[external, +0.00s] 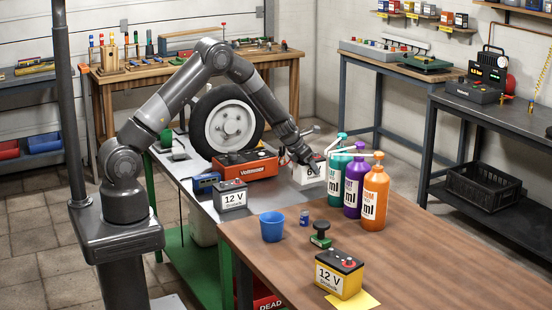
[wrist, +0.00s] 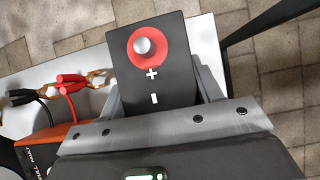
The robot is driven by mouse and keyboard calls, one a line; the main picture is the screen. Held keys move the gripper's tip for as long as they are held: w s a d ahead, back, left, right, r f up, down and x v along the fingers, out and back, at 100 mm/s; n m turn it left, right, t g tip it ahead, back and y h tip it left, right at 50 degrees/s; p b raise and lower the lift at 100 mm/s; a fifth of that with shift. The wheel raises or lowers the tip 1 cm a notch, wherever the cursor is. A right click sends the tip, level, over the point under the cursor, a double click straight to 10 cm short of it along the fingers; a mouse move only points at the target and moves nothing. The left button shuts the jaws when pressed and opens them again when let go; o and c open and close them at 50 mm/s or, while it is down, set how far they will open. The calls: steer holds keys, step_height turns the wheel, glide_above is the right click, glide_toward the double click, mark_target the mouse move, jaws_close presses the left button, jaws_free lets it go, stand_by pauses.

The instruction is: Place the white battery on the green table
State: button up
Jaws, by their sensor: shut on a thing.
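The white battery (external: 309,175) shows a white label with a "6" at the far right end of the grey-topped table with green legs (external: 262,198). My gripper (external: 303,157) is over the battery and shut on it. In the wrist view the battery's dark top (wrist: 152,78), with a red-ringed terminal and plus and minus marks, sits between the jaws (wrist: 160,108). My gripper hides part of the battery in the external view. I cannot tell whether its base touches the tabletop.
An orange-red charger (external: 246,165), a wheel (external: 232,122) and a grey 12 V battery (external: 231,195) stand on the green-legged table. Teal, purple (external: 355,185) and orange (external: 375,198) bottles stand close right. The brown table (external: 425,270) in front holds a yellow battery (external: 340,274) and a blue cup (external: 272,227).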

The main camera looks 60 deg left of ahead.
mark_target(309, 173)
steer(key=shift+f, duration=1.5)
steer(key=shift+f, duration=0.1)
steer(key=o, duration=1.8)
steer(key=shift+f, duration=0.1)
steer(key=shift+c, duration=0.2)
